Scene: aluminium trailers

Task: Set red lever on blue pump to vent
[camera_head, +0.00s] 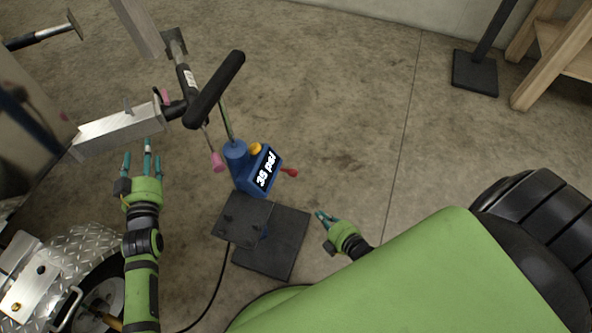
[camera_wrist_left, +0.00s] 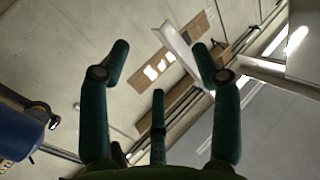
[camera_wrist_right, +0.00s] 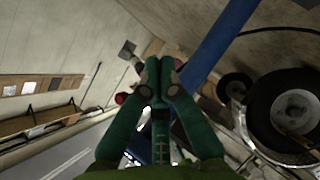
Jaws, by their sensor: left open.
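My left gripper (camera_head: 142,154) is open and empty, left of the pump.
A black-handled bar (camera_head: 215,90) and an aluminium trailer tongue (camera_head: 118,132) lie above and left of the pump. A pink knob (camera_head: 217,162) hangs beside the pump. A trailer wheel (camera_head: 100,296) is at lower left.

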